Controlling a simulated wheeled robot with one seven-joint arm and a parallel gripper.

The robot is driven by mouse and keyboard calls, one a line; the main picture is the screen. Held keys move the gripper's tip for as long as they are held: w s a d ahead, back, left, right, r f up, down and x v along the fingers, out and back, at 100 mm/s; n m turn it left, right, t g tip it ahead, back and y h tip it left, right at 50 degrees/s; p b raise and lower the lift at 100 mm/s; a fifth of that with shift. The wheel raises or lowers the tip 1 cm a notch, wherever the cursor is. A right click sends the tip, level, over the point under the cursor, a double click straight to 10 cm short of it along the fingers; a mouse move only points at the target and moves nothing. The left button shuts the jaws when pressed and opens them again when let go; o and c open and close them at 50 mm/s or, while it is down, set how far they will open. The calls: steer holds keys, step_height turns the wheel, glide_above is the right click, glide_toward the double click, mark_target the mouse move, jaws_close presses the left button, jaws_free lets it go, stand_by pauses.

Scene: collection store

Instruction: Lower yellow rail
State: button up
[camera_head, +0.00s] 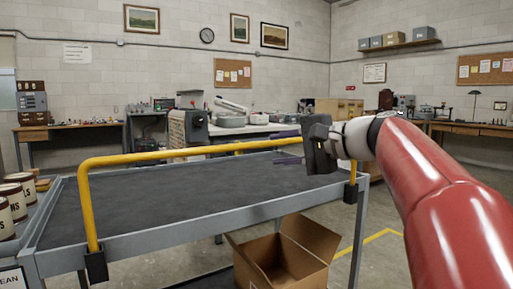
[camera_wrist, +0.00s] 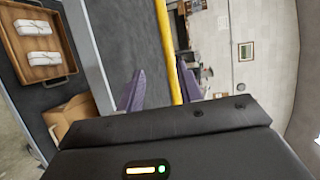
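The yellow rail (camera_head: 180,155) is an upright hoop along one side of the grey cart (camera_head: 150,243). Its two posts stand in black brackets (camera_head: 96,265), and its bar is raised above the dark deck. My gripper (camera_head: 278,149) is at the bar's right part, reaching in from the right. In the wrist view my gripper (camera_wrist: 160,66) has its two purple fingers apart with nothing clamped. The yellow rail (camera_wrist: 172,45) runs between them in that view, nearer the right finger. I cannot tell whether it touches a finger or how deep it sits.
An open cardboard box (camera_head: 280,265) is low by the cart's near side. Labelled cans (camera_head: 17,197) stand at the left. The wrist view shows a wooden tray (camera_wrist: 38,45) with two white wrapped bundles. The cart deck is bare. Workbenches (camera_head: 470,128) line the walls.

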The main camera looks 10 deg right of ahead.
mark_target(264, 144)
steer(key=shift+w+r, duration=0.45)
steer(key=shift+w+a, duration=0.2)
steer(key=shift+w, duration=0.05)
steer(key=x, duration=0.6)
steer(key=shift+w+a, duration=0.3)
steer(key=shift+a, duration=0.05)
steer(key=shift+c, duration=0.5)
jaws_close()
